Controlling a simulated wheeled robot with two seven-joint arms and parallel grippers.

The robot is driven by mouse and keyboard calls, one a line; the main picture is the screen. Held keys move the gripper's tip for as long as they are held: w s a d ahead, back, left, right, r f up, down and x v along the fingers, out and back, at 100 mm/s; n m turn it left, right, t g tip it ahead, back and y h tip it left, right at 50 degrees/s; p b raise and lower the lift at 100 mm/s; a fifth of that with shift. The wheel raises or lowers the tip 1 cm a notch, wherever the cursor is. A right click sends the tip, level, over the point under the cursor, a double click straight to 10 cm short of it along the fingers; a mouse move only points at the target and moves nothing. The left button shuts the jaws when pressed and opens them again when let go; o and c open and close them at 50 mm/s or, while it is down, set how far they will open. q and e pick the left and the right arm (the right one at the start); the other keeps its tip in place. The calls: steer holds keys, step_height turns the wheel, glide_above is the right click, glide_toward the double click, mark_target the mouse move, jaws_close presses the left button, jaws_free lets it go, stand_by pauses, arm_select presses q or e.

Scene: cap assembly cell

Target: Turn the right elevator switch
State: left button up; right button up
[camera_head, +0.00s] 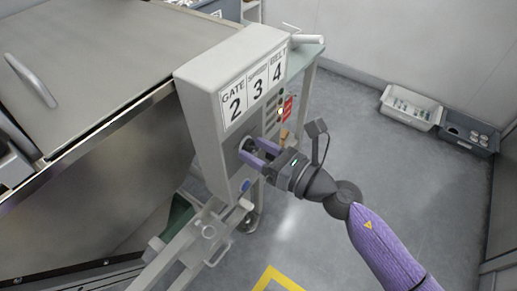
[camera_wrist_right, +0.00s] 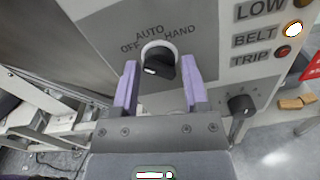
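A grey control box (camera_head: 190,85) stands left of centre in the head view. A black rotary switch (camera_wrist_right: 158,66) with a pale ring sits on its panel under the words AUTO, OFF and HAND. Its pointer is tilted, its exact setting unclear. My right gripper (camera_head: 250,148) reaches the panel from the right. In the wrist view its two purple fingers (camera_wrist_right: 159,74) stand on either side of this switch, with visible gaps, so it is open. A second black knob (camera_wrist_right: 240,105) is to the right. The labels do not tell which is the right elevator switch. My left gripper is out of view.
An amber lamp (camera_wrist_right: 293,29) and a red one (camera_wrist_right: 282,52) sit beside the LOW, BELT and TRIP labels. A metal frame (camera_head: 185,245) stands below the box. A white bin (camera_head: 409,107) and a grey bin (camera_head: 468,134) lie by the wall. The floor at right is mostly clear.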

jaws_close()
